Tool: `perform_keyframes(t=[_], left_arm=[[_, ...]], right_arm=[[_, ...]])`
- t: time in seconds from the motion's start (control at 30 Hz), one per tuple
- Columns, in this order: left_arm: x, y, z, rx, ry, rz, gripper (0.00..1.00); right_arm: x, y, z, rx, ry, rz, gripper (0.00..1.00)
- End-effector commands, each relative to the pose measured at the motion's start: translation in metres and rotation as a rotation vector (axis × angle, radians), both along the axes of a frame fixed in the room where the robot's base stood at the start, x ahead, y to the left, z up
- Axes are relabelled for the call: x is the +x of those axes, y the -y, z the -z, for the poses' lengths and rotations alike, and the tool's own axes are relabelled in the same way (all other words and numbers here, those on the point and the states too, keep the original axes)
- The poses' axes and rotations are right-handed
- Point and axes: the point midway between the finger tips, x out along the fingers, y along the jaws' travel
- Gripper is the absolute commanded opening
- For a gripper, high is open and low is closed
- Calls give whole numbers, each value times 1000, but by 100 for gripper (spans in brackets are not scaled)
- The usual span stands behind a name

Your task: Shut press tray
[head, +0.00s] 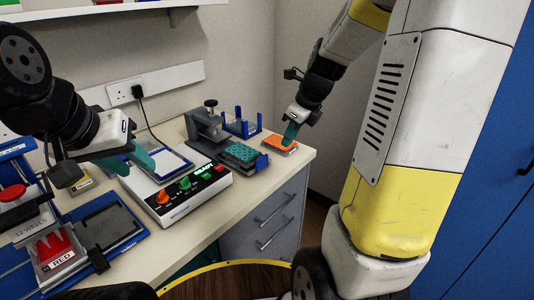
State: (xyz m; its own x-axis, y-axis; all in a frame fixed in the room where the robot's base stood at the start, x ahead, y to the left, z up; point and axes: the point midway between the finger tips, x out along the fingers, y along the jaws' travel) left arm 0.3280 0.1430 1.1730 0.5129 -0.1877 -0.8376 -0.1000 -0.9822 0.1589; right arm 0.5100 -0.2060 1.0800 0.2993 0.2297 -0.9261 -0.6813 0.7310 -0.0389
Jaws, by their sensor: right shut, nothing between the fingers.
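The grey press (205,126) with a black knob on top stands near the back of the bench. Its dark tray (222,160) appears to stick out at the front, with a teal well plate (243,153) on it. My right gripper (289,138) is shut and empty, its teal fingertips just over or against an orange plate (277,146) right of the tray; I cannot tell whether they touch. My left gripper (140,165) is over the left side of the bench, near the control box, its teal fingers apparently apart with nothing seen between them.
A white control box (192,197) with orange, green and red controls stands in front of the press. A blue rack (241,127) stands behind the tray. A red block labelled RED (56,248) and a blue-framed dark pad (109,226) are at front left. The bench's right front edge is close to the orange plate.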

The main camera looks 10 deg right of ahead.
Motion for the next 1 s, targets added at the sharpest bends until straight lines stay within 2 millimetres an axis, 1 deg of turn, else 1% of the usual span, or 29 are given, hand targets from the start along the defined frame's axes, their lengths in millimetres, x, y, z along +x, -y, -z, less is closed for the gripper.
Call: perform_keyframes(t=[0.1,0.17,0.27,0.37,0.6,0.7,0.8,1.0], left_arm=[[0,0,0,0,0,0,36],[0,0,0,0,0,0,36],[0,0,0,0,0,0,36],[0,0,0,0,0,0,36],[0,0,0,0,0,0,36],[0,0,0,0,0,0,36],[0,0,0,0,0,0,36],[0,0,0,0,0,0,36]], right_arm=[[6,3,8,24,-28,79,0],[8,3,12,27,-32,92,0],[10,0,23,27,-34,92,0],[15,-4,40,28,-35,91,0],[30,-16,89,28,-36,90,0],[37,-21,104,27,-33,88,0],[51,-32,100,26,-28,85,0],[65,-43,100,26,-30,87,0]])
